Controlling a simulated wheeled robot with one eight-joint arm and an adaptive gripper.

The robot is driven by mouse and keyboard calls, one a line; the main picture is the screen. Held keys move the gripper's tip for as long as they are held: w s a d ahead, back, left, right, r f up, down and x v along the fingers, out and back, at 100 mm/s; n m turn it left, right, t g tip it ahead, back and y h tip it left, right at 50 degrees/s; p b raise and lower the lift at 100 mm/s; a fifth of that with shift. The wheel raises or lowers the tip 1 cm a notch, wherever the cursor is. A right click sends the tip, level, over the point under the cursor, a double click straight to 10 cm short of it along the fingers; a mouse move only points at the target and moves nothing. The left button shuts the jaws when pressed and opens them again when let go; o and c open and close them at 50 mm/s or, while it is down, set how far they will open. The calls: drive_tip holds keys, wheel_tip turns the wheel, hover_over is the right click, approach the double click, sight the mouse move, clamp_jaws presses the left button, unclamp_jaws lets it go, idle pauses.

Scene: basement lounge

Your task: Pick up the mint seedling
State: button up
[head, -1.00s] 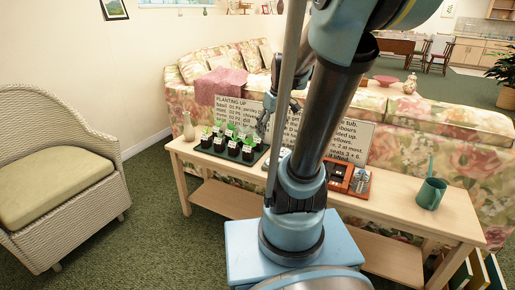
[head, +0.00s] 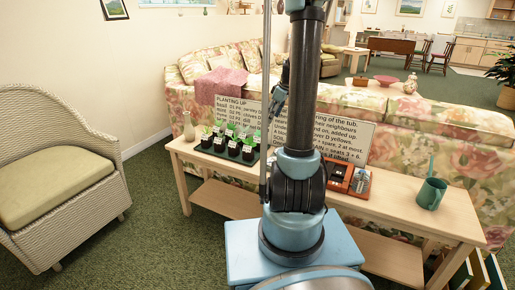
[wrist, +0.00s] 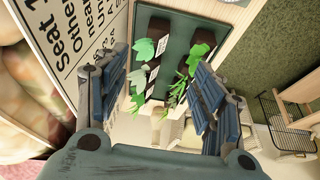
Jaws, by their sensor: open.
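Several small seedlings in black pots with white labels stand in a dark green tray (head: 247,160) on the left part of the wooden table. I cannot read the labels or tell which seedling is the mint. In the wrist view, a broad-leaved seedling (wrist: 143,50) and a narrow-leaved seedling (wrist: 180,88) show between the fingers of my gripper (wrist: 158,95), with the tray (wrist: 173,45) behind them. My gripper is open, with nothing held.
A cream vase (head: 188,127) is left of the tray. An orange tool box (head: 340,177) and a green mug (head: 430,194) are to the right. A floral sofa (head: 450,125) is behind.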

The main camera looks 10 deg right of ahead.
drive_tip(key=w, duration=0.1)
hover_over(258, 141)
drive_tip(key=s+d, duration=0.2)
drive_tip(key=d, duration=0.1)
drive_tip(key=f, duration=1.2)
drive_tip(key=shift+w+a, duration=0.25)
drive_tip(key=shift+a+x, duration=0.15)
drive_tip(key=shift+x, duration=1.15)
drive_tip(key=shift+a+x, duration=0.1)
drive_tip(key=shift+x, duration=1.15)
drive_tip(key=shift+r, duration=0.1)
drive_tip(key=shift+c, duration=0.3)
drive_tip(key=c, duration=1.1)
